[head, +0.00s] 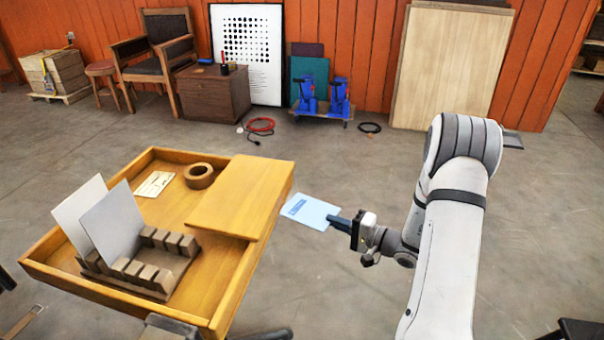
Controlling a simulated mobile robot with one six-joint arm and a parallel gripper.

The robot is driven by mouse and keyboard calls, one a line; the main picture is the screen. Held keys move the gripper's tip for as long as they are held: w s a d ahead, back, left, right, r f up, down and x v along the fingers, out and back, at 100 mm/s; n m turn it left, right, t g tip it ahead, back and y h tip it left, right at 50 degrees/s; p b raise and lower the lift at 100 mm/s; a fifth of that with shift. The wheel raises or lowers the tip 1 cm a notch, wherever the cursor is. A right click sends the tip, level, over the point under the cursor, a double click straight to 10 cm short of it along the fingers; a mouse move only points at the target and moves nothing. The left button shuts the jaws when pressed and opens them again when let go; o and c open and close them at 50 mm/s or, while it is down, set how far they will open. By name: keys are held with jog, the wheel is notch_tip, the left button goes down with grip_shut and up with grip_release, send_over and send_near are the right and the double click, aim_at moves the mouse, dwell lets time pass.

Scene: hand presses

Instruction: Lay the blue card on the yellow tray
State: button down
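The light blue card (308,211) has a darker blue printed patch and is in the air just right of the tray's raised flat panel (240,198). My gripper (334,219) comes from the right and its dark fingers are shut on the card's right edge. The yellow-brown wooden tray (172,318) is a table-like top with a raised rim, at the left. The card appears to be beside the panel's right edge, apart from it; its exact height is hard to tell.
In the tray stand a slotted wooden rack (130,272) with two pale upright sheets (112,225), a brown tape roll (199,176) and a small printed card (154,184). The raised panel is bare. Open floor lies behind the tray; a chair and cabinet stand at the back.

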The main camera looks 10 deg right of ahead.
jog(key=d+r+t, duration=0.1)
jog(key=d+r, duration=0.2)
jog(key=r, duration=1.7)
jog(key=s+a+r+n+g+y+b, duration=0.1)
jog(key=s+a+r+n+g+y, duration=0.15)
jog(key=a, duration=0.35)
jog(key=s+a+r+n+g+y, duration=0.1)
jog(key=a+r+g, duration=0.2)
jog(key=a, duration=0.2)
notch_tip(320, 180, down, 8)
jog(key=b, duration=0.5)
jog(key=shift+a+r, duration=0.15)
jog(key=shift+r, duration=0.1)
